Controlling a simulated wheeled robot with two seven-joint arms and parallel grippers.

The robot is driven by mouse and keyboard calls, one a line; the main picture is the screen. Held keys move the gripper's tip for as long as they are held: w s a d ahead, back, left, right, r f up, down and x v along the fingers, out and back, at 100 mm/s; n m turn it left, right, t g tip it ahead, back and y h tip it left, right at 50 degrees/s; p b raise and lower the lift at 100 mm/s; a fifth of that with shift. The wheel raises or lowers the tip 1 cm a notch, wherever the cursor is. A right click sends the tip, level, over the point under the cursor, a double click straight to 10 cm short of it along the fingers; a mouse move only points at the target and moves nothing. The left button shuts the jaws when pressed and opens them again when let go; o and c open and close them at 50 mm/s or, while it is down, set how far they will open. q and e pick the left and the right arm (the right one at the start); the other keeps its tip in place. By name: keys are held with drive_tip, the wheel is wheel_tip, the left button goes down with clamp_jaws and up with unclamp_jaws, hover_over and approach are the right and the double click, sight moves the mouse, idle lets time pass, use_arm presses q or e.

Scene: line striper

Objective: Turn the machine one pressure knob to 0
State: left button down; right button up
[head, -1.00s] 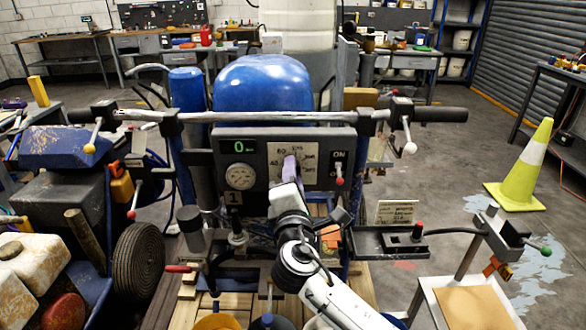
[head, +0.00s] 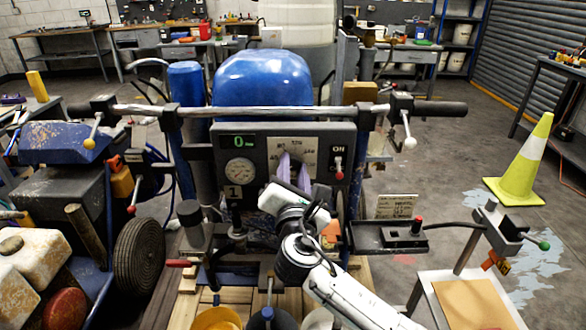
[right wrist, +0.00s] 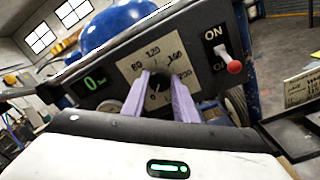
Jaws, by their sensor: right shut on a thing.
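The machine's control panel (head: 325,140) carries a pale dial plate (head: 283,150) with printed numbers, among them 80, 120 and 160 in the right wrist view. The black pressure knob (right wrist: 158,84) sits at the middle of that plate. My right gripper (head: 293,168) reaches it from below with two purple fingers, one on each side of the knob; it also shows in the right wrist view (right wrist: 160,92). It is shut on the knob. The fingers hide parts of the knob and scale, so its exact setting cannot be read. My left gripper is not in view.
The green display (head: 238,142) reads 0. A round gauge (head: 240,172) and label 1 are below it. A red-tipped ON switch (right wrist: 233,67) stands close right of the dial. Handlebars (head: 270,111) cross above the panel. A yellow-green cone (head: 524,165) stands on the floor at right.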

idle(0.4)
drive_tip(key=o, duration=1.1)
drive_tip(key=shift+c, duration=0.2)
drive_tip(key=s, duration=1)
drive_tip(key=shift+s+d+b, duration=0.15)
drive_tip(key=shift+b, duration=0.25)
drive_tip(key=shift+f, duration=0.1)
